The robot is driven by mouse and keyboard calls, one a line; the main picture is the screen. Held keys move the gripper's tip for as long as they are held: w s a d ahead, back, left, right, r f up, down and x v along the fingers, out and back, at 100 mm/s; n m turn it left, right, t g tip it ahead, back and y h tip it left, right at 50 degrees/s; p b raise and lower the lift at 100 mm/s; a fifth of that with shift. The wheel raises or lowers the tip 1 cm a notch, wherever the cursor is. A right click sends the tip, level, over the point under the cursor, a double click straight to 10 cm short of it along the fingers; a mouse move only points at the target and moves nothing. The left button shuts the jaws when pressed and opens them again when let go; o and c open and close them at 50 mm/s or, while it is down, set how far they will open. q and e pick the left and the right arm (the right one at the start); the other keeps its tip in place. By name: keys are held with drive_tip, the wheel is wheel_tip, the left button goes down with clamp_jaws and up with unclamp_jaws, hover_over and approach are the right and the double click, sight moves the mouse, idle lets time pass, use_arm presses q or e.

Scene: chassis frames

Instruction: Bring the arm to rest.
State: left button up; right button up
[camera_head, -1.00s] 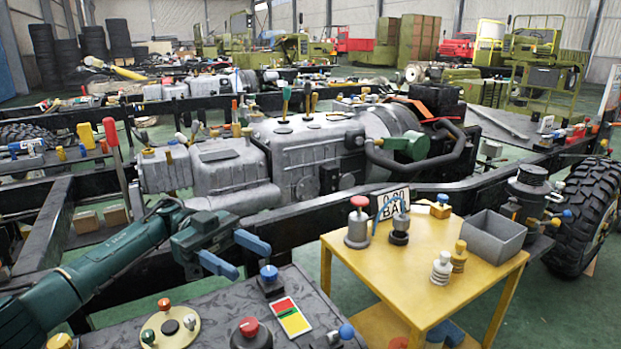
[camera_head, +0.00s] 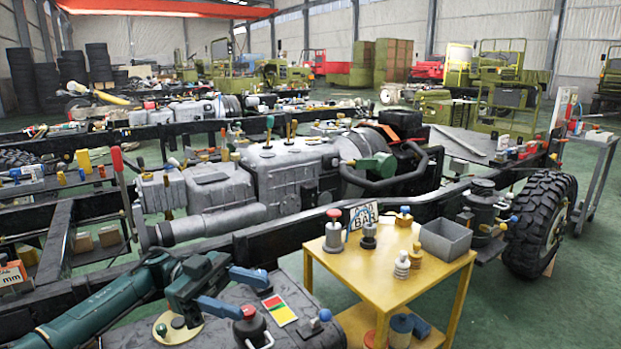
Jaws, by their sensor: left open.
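My left arm, dark green, comes in from the lower left. My left gripper (camera_head: 244,291) has two blue fingers set apart, open, with nothing between them. It is above the dark worktop (camera_head: 212,340) at the bottom, near a red and yellow card (camera_head: 279,310). The gripper hides part of that worktop. My right gripper is not in view.
The dark worktop bears a red-capped dark jar (camera_head: 250,328) and a round cream plate with knobs (camera_head: 177,330). A yellow table (camera_head: 385,285) with a grey bin (camera_head: 445,238) stands to the right. A black chassis frame (camera_head: 285,243) runs behind.

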use_arm(q)
drive_tip(key=d+f+n+t+h+p, duration=0.1)
drive_tip(key=d+n+t+h+p, duration=0.5)
drive_tip(key=n+t, duration=0.95)
drive_tip(key=s+a+f+n+t+y+p, duration=0.2)
drive_tip(key=s+a+f+y+p, duration=0.3)
drive_tip(key=y, duration=0.5)
drive_tip(key=s+a+f+n+t+y+p, duration=0.1)
drive_tip(key=s+a+f+n+y+p, duration=0.2)
drive_tip(key=s+f+y, duration=0.6)
drive_tip(key=s+a+y+p, duration=0.1)
drive_tip(key=s, duration=0.2)
drive_tip(key=shift+s+a+n+t+p, duration=0.15)
drive_tip(key=shift+a+n+t+p, duration=0.2)
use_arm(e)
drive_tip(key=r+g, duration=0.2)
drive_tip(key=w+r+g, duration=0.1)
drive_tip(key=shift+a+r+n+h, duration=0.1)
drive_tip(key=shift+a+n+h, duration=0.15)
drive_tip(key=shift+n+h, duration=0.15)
